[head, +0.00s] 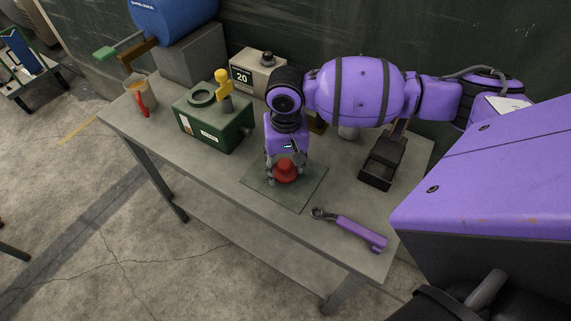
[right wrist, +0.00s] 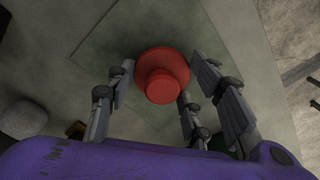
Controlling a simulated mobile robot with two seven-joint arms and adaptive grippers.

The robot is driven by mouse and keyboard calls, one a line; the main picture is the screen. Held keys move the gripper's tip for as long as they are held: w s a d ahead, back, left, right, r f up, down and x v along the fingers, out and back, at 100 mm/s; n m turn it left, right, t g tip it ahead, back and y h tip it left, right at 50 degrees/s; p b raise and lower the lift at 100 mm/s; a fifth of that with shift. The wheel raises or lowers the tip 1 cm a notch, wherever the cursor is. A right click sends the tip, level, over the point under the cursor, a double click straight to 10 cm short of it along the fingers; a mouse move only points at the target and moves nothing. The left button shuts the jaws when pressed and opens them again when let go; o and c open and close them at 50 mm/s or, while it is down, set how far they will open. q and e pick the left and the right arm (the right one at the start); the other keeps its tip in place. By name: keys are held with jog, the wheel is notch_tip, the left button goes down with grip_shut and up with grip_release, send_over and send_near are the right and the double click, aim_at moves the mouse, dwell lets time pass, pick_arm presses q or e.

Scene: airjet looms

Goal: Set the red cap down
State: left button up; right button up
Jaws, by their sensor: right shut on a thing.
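The red cap (head: 285,171) is a round red piece with a wide flange and a narrower knob on top. My right gripper (head: 285,168) points down with its fingers around the cap, shut on it. In the right wrist view the cap (right wrist: 162,76) shows between the fingers, over a glassy square mat (right wrist: 110,45). The mat (head: 297,200) lies on the grey workbench (head: 215,180). Whether the cap touches the mat or hangs just above it I cannot tell. My left gripper is not in view.
A green box (head: 215,130) with a yellow valve stands left of the gripper. A purple-handled wrench (head: 355,232) lies at the front right. A dark open bin (head: 378,172) stands right. A jug (head: 142,92) and a display box (head: 255,75) stand behind.

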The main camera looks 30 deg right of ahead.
aim_at(286, 164)
jog(key=shift+f, duration=0.15)
jog(key=o, duration=1.2)
jog(key=shift+c, duration=0.2)
notch_tip(286, 164, up, 12)
jog(key=p, duration=0.1)
jog(key=shift+r, duration=0.2)
